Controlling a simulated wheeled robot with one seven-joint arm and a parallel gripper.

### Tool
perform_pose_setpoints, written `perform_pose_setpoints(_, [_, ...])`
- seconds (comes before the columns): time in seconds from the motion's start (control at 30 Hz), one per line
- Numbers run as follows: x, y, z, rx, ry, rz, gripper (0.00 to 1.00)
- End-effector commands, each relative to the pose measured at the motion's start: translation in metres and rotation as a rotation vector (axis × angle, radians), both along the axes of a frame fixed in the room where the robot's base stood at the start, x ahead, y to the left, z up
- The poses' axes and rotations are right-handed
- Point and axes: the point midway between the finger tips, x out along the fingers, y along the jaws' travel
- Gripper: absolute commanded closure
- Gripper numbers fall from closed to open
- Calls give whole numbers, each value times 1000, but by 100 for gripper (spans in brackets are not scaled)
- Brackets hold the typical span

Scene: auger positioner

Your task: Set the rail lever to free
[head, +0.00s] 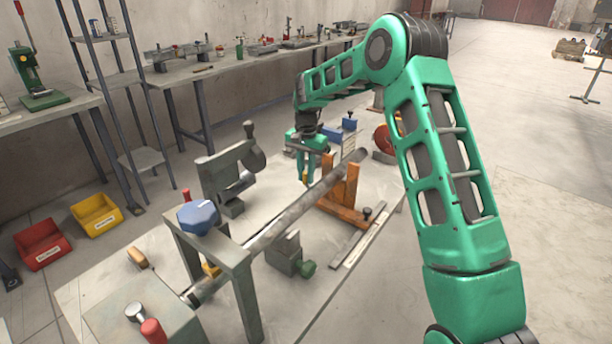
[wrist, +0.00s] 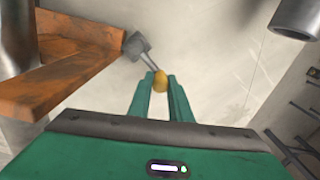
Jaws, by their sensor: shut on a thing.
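The lever I take for the rail lever has a yellow knob (wrist: 160,82) on a thin rod, which runs up and left to a grey block (wrist: 137,46) in the wrist view. My gripper (wrist: 160,95) is shut on the yellow knob, with a green finger on each side of it. In the head view my gripper (head: 305,180) points down just left of the orange bracket (head: 343,200), and the lever is mostly hidden by the fingers. I cannot read any free or locked marking.
A long grey tube (head: 280,228) slants across the table, through a grey frame with a blue knob (head: 198,215) and over the orange bracket. A grey clamp (head: 229,178) stands left of my gripper. A grey block with a green knob (head: 290,255) sits in front.

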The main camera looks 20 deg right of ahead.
Motion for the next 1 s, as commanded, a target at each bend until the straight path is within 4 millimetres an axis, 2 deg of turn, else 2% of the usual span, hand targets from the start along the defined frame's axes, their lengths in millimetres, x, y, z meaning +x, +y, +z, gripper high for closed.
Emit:
perform_pose_setpoints(0.43, [2, 1, 1, 1, -7, -10, 100])
perform_pose_setpoints(0.47, [2, 1, 1, 1, -7, -9, 75])
perform_pose_setpoints(0.5, [2, 1, 1, 1, -7, -9, 65])
perform_pose_setpoints(0.53, [2, 1, 1, 1, -6, -9, 63])
perform_pose_setpoints(0.83, [1, 0, 2, 0, -4, -10, 63])
perform_pose_setpoints(1.0, [2, 0, 18, -1, -6, -10, 63])
